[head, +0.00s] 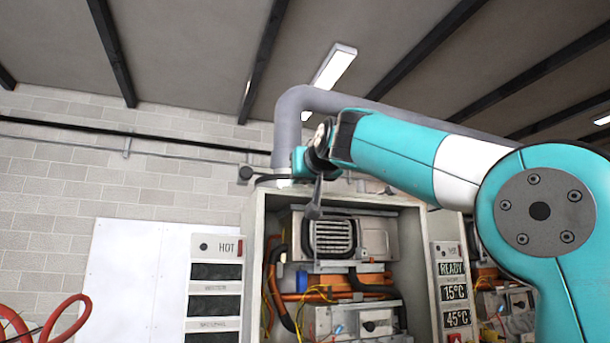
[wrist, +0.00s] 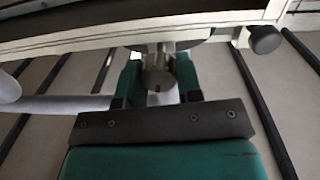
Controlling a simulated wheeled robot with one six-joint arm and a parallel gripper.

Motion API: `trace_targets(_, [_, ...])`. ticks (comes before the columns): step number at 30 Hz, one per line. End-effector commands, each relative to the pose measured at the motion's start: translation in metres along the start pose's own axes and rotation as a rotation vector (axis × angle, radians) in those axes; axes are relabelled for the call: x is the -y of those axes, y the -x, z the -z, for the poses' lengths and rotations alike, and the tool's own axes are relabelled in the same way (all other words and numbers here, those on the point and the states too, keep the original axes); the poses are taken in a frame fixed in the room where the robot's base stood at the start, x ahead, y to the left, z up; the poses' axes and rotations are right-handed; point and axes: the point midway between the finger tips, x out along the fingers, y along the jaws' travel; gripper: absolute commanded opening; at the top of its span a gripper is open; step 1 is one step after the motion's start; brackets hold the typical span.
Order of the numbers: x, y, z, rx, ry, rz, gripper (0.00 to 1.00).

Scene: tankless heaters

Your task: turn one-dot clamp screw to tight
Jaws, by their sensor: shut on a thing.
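My gripper (head: 299,165) is at the base of the grey flue pipe (head: 290,125), on top of the open heater cabinet. In the wrist view my gripper's two green fingers (wrist: 157,62) stand on either side of a grey round screw head (wrist: 158,82) and are shut on it. It sits by the flue clamp (wrist: 165,47), which shows only partly. A small dark mark is on the screw head, but I cannot read it as a dot or tell how tight the screw is. In the head view my gripper and wrist hide the screw.
A dark knob (head: 246,173) sticks out left of the pipe base; a dark knob also shows in the wrist view (wrist: 265,40). The left panel (head: 215,270) has one dot and reads HOT. The right panel (head: 453,285) reads READY. A red hose (head: 70,305) is at lower left.

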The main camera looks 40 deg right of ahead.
Motion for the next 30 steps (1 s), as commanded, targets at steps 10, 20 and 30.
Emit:
trace_targets(10, [-0.0007, -0.0005, -0.0010, 0.006, -0.163, 0.002, 0.09])
trace_targets(20, [-0.0017, -0.0003, -0.0011, 0.018, -0.467, 0.002, 0.09])
trace_targets(30, [-0.0030, -0.0002, -0.0011, 0.032, -0.790, 0.002, 0.09])
